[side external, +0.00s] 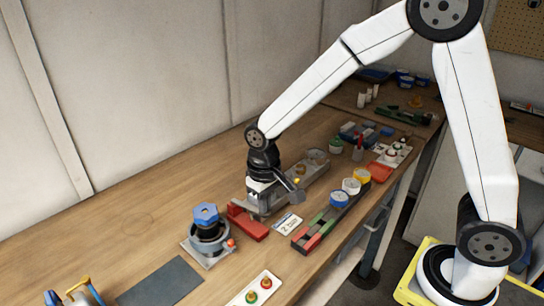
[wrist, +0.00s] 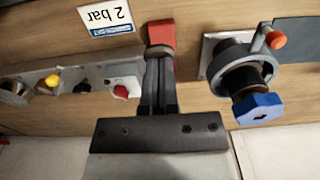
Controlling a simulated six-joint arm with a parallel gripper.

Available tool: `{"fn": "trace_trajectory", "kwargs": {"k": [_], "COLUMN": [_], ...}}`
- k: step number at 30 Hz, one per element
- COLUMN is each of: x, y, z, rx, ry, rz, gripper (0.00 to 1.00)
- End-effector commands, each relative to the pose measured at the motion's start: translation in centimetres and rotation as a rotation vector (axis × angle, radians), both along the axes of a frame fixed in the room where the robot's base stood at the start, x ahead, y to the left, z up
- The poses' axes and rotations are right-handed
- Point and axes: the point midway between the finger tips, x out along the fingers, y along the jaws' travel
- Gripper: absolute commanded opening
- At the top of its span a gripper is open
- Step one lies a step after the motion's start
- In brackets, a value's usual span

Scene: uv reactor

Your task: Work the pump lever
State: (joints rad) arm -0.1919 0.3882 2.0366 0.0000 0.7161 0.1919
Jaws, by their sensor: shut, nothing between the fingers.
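A red bar-shaped piece (side external: 248,223) lies low on the bench; it is likely the pump lever, but its pivot is hidden. In the wrist view its red end (wrist: 161,34) shows just beyond the fingertips. My gripper (side external: 259,210) points down beside it, shut and empty; the fingers also show in the wrist view (wrist: 158,70). I cannot tell whether they touch the red piece. A grey round unit with a blue handwheel (side external: 206,214) stands to the left. It has a short arm with an orange knob (side external: 231,243), also in the wrist view (wrist: 275,40).
A "2 bar" card (side external: 288,223) lies right of the gripper. A red, green and grey strip (side external: 322,228) with several lidded pots is further right. A panel with red and green buttons (side external: 256,290) and a dark mat (side external: 160,283) lie in front. Bare bench is at left.

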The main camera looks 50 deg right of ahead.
Motion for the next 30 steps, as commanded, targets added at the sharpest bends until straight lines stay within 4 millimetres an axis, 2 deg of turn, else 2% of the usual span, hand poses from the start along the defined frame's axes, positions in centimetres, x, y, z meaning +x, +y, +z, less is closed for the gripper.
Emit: {"fn": "trace_trajectory", "kwargs": {"k": [30], "x": [0.0], "y": [0.0], "z": [-2.9], "rx": [0.000], "ry": [0.000], "rz": [0.000], "gripper": [0.00]}}
